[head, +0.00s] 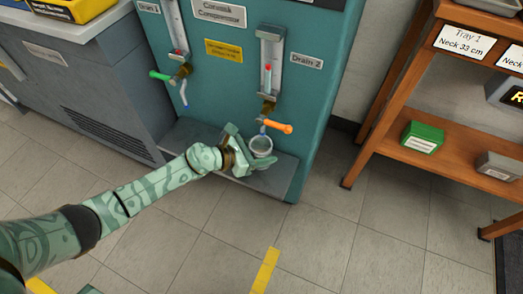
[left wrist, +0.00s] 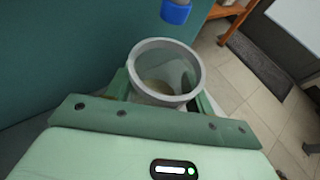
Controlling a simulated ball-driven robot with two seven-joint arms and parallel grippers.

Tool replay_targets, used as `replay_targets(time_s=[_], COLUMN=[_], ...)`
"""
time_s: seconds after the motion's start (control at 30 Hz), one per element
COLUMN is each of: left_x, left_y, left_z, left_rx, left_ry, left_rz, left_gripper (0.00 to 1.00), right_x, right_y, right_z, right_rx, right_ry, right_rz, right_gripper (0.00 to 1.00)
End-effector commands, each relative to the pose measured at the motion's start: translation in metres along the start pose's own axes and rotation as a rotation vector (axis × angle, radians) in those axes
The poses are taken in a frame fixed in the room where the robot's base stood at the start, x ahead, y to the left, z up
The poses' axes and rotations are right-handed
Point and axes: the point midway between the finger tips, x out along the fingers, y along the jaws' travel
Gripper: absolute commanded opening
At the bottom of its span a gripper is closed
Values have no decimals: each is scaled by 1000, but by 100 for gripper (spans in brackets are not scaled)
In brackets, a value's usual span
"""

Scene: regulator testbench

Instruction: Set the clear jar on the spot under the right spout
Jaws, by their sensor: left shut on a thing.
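The clear jar (head: 261,146) is held upright at the right part of the grey ledge (head: 281,186) of the teal bench. In the left wrist view its round open rim (left wrist: 139,48) faces the camera and it looks empty. My left gripper (head: 258,160) is shut on the jar, with a finger on either side. The right spout, with an orange handle (head: 278,127), is just above the jar. Its blue end (left wrist: 175,12) shows beyond the jar's far rim in the left wrist view. The jar's base and the spot under it are hidden. My right gripper is out of view.
The left spout has a green handle (head: 160,75) and a bluish tube. A wooden rack (head: 400,165) with a green box (head: 422,137) stands at the right. A grey cabinet (head: 100,110) is at the left. The tiled floor in front is clear.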

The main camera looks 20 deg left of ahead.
Motion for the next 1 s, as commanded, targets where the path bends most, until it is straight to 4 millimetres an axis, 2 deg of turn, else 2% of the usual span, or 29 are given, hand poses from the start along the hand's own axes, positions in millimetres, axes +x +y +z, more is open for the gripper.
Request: replay_targets(time_s=[0.7,0.73,0.8,1.0], left_x=[3,3,3,3], left_y=[0,0,0,0], left_z=[-7,-7,-6,-6], left_rx=[0,0,1,0], left_ry=[0,0,0,0], left_rz=[0,0,0,0], left_gripper=[30,59,78,79], right_x=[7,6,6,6], right_y=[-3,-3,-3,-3], right_z=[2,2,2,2], right_rx=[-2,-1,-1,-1], right_ry=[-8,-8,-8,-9], right_rz=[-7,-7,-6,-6], right_gripper=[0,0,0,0])
